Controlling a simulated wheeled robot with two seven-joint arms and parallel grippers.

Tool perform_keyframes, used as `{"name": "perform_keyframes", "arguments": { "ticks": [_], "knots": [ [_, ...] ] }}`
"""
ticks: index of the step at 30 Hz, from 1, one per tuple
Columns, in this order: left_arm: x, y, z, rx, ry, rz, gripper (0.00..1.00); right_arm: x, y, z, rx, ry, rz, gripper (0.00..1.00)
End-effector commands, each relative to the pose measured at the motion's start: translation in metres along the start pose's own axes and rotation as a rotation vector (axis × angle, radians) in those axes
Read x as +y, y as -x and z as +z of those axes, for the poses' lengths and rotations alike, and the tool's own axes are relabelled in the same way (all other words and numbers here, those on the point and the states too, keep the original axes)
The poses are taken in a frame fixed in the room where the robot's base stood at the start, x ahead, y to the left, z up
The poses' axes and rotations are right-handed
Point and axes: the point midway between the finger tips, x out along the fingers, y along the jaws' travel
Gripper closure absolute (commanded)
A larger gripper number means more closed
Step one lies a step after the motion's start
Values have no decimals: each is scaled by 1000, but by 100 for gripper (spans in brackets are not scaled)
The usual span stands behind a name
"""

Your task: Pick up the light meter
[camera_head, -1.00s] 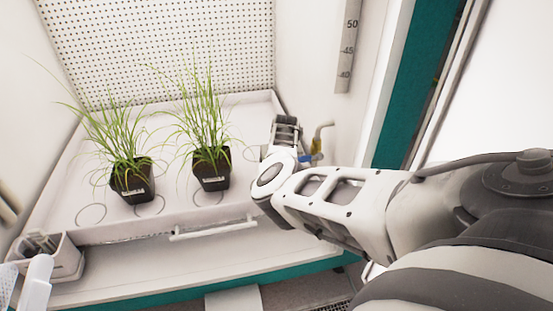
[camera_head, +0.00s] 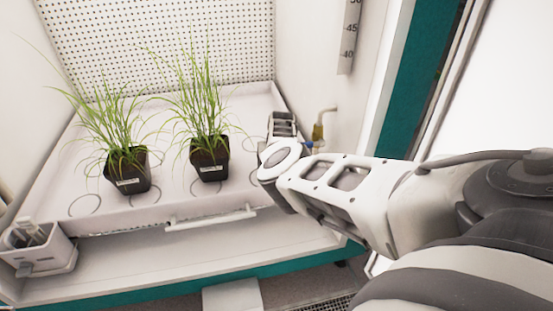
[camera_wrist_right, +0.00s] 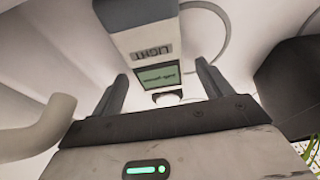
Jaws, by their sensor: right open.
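The light meter (camera_wrist_right: 152,42) is a pale, boxy device with a dark top part, a "LIGHT" label and a small green display. In the right wrist view it comes in from the top, its display end lying between the fingertips of my right gripper (camera_wrist_right: 162,74). The fingers are apart on either side, and I see no clear contact. In the head view my right gripper (camera_head: 283,124) is at the right edge of the white tray (camera_head: 200,208), to the right of the plants. The meter cannot be made out there, hidden by the gripper. My left gripper is out of view.
Two grassy plants in black pots, a left pot (camera_head: 127,172) and a right pot (camera_head: 209,162), stand on the tray. A brass-and-blue valve (camera_head: 318,130) is on the wall just right of my gripper. A small grey box (camera_head: 45,258) holding items is at the front left.

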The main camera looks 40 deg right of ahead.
Motion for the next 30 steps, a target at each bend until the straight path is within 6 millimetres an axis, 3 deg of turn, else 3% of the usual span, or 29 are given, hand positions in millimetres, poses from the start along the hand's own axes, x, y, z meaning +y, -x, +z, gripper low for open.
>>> {"name": "perform_keyframes", "arguments": {
  "ticks": [14, 20, 21, 23, 30],
  "knots": [
    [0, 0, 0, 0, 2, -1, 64, 0, -4, 2, -1, -1, 1, 22],
    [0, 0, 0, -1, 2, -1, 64, 0, -4, 2, -1, -1, 1, 72],
    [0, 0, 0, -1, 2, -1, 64, 0, -4, 1, -1, -1, 1, 76],
    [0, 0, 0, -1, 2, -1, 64, 0, -3, 1, 1, -1, 1, 80],
    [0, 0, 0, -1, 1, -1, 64, 0, -2, 0, 1, -1, 0, 80]
  ]
}}
